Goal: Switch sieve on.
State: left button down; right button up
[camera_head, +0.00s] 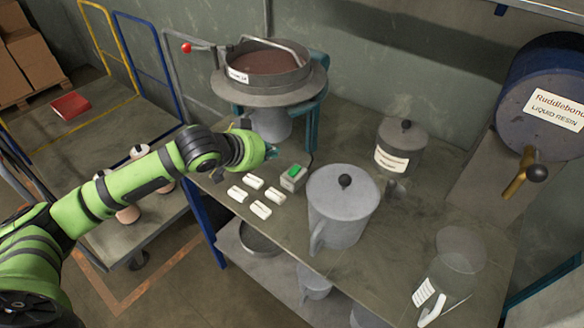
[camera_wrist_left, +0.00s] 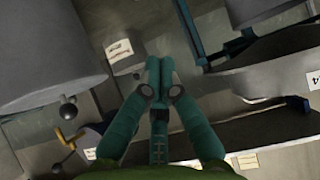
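The sieve (camera_head: 228,92) is a round grey pan of reddish-brown material with a curved handle and a white label, on a teal frame at the back of the bench. A small grey switch box (camera_head: 287,183) with a green button on top sits in front of it, near several white tags. My left gripper (camera_head: 273,153) is just behind and left of the switch box, partly hidden by my wrist; I see no clear contact. In the left wrist view its teal fingers (camera_wrist_left: 160,65) are together, with nothing visible between them. My right gripper is not in view.
A grey lidded jug (camera_head: 340,215) stands right of the switch box. A labelled lidded pot (camera_head: 402,140), a clear jug (camera_head: 455,262) and a blue resin drum (camera_head: 540,90) with a tap are farther right. A red-knobbed lever (camera_head: 187,47) sticks out left of the sieve.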

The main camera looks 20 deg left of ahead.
pick_arm(q)
jog(key=p, duration=0.2)
send_over(293, 171)
notch_tip(293, 171, down, 6)
jog(key=shift+s+a+f, duration=0.1)
jog(key=shift+f, duration=0.1)
notch_tip(293, 171, down, 2)
jog(key=shift+f+p, duration=0.25)
jog(key=shift+p, duration=0.15)
jog(key=shift+f, duration=0.6)
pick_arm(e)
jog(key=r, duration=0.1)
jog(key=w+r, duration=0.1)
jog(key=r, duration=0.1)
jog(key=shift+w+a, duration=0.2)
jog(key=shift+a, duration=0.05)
